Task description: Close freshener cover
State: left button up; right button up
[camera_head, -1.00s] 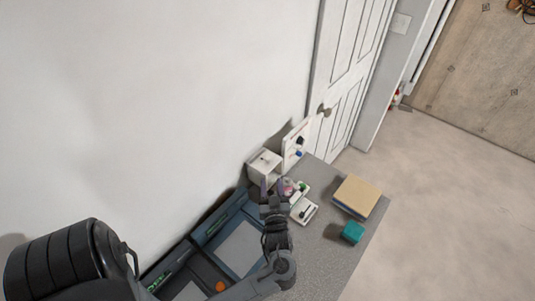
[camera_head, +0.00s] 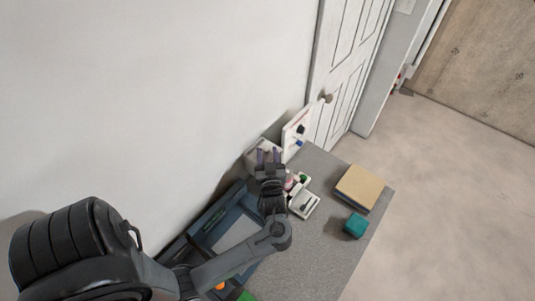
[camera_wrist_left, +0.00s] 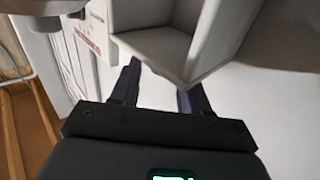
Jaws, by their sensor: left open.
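The freshener is a small white box (camera_head: 255,150) against the wall at the back of the table, partly hidden by my left gripper. My left gripper (camera_head: 269,156) is open, with its two purple fingers upright in front of the box. In the left wrist view the fingers (camera_wrist_left: 158,82) are apart with nothing between them. A pale, hollow box part (camera_wrist_left: 160,48) stands just beyond them, open toward the camera. I cannot tell from these views whether the fingers touch it, nor make out the whole cover. My right gripper is not in view.
A white board (camera_head: 296,132) with small coloured items stands right of the freshener. A white device (camera_head: 304,204), tan box (camera_head: 359,187) and teal block (camera_head: 355,225) lie on the grey table (camera_head: 318,240). A blue tray (camera_head: 215,225) lies left of my arm.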

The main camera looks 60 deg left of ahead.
pick_arm(q)
grip_shut()
jog(key=shift+d, duration=0.15)
jog(key=shift+w+d+m+t+y, duration=0.3)
jog(key=shift+d+m+y, duration=0.25)
jog(key=shift+d, duration=0.2)
jog(key=shift+w+d+f+m+t+y+b, duration=0.15)
jog(key=shift+w+d+m+t+y+b, duration=0.2)
jog(key=shift+d+m+t+b, duration=0.45)
jog(key=shift+w+d+f+m+t+y+b, duration=0.2)
jog(key=shift+w+d+m+t+y+b, duration=0.15)
jog(key=shift+d+m, duration=0.7)
jog(key=shift+w+d+f+m+t+y+b, duration=0.15)
jog(key=shift+w+d+m+t+y+b, duration=0.2)
jog(key=shift+d+m+t, duration=0.45)
jog(key=shift+s+d, duration=0.1)
jog(key=shift+d, duration=0.05)
